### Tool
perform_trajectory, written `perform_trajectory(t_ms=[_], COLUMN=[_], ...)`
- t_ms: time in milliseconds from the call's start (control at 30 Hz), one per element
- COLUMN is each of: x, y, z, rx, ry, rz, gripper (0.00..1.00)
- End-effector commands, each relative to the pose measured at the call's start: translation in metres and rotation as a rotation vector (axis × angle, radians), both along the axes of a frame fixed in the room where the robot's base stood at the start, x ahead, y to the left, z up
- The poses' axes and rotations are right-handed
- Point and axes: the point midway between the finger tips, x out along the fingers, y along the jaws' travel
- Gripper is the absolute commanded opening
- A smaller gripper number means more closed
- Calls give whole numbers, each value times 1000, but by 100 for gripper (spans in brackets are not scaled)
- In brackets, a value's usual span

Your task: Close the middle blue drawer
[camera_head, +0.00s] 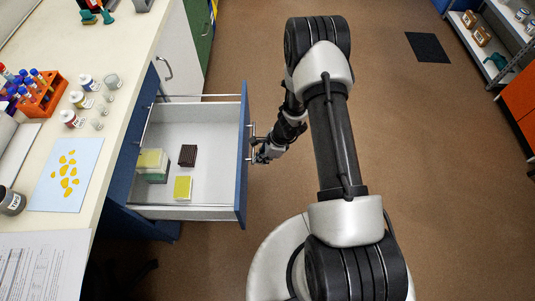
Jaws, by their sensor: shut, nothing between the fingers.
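A blue-fronted drawer (242,165) is pulled well out of the blue cabinet (137,142) under the bench. Its light grey inside shows a box stack, a dark brown block and a yellow-topped block. My gripper (259,157) is at the outer side of the drawer front, close beside its metal handle (251,140). The fingers look shut with nothing held. I cannot tell whether they touch the handle or the front. Any drawers below are hidden, so I cannot tell which level this one is.
The bench top (98,145) at left carries an orange tube rack (41,97), several small bottles, and a blue sheet (67,177) with yellow pieces. White (176,55) and green cabinet fronts stand beyond the drawer. Shelves (480,42) stand far right. The brown floor on the right is mostly clear.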

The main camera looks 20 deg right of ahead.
Motion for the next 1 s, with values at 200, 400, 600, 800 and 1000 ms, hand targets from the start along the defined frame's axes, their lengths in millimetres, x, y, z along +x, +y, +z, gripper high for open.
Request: perform_trajectory(t_ms=[200,400,600,800,1000], x=[10,12,12,13,18], y=[29,36,36,38,53], z=[4,4,4,4,4], rx=[0,0,0,0,1], ry=[-3,-3,-3,-2,-4], rz=[5,2,1,2,5], gripper=[0,0,0,0,0])
